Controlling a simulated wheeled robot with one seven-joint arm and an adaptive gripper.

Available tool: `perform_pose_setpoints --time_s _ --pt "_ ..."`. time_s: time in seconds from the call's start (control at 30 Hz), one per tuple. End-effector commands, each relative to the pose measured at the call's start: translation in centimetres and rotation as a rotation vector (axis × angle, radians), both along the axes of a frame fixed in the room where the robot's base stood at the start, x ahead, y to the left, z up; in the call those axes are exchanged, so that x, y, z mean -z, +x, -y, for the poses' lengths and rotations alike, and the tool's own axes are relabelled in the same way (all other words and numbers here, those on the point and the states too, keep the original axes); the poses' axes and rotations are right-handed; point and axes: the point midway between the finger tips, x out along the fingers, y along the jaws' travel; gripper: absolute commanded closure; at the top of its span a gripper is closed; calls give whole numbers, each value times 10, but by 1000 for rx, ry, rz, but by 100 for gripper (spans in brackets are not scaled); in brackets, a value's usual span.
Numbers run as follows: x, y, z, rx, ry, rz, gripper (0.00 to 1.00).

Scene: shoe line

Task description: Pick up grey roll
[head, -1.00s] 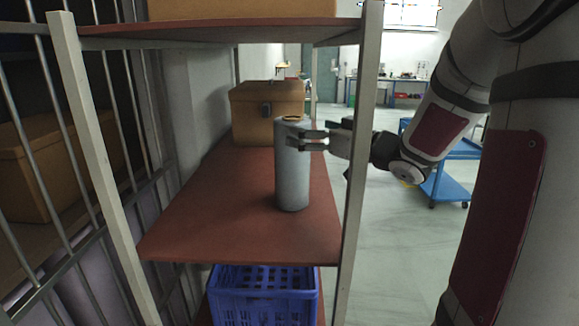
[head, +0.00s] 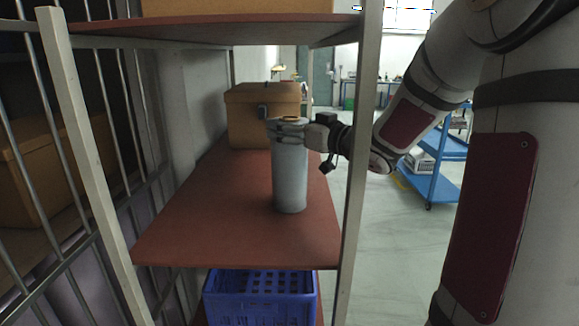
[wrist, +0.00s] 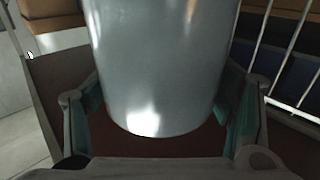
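The grey roll (head: 290,180) stands upright on the red-brown middle shelf (head: 215,220), near its right side. My gripper (head: 288,130) reaches in from the right, level with the roll's upper part. In the wrist view the roll (wrist: 165,70) fills the middle, between my two fingers (wrist: 162,105). The fingers are spread wide, one on each side of it. Small gaps show beside the roll low in that view; contact farther up is hard to tell. The far sides of the fingers are hidden in the head view.
A brown box (head: 262,112) stands behind the roll on the same shelf. A pale post (head: 357,170) rises at the shelf's front right, close to my arm. An upper shelf (head: 215,32) is overhead. A blue crate (head: 260,298) sits below. A blue cart (head: 435,175) stands right.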

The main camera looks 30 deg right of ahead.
Motion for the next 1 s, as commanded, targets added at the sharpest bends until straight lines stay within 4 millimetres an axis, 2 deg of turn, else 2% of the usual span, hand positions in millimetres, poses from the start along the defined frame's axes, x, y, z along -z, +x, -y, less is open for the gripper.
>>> perform_pose_setpoints --time_s 0.03,0.2,0.23,0.57,0.77,1.0 --pt "0 0 0 0 0 0 47" --pt "0 0 0 0 0 0 85" --pt "-1 0 0 0 -1 2 87" --pt "-7 -1 0 -1 -1 3 87" --pt "-31 -4 -1 -3 0 3 87" --pt "-67 -5 -1 -3 0 4 87"
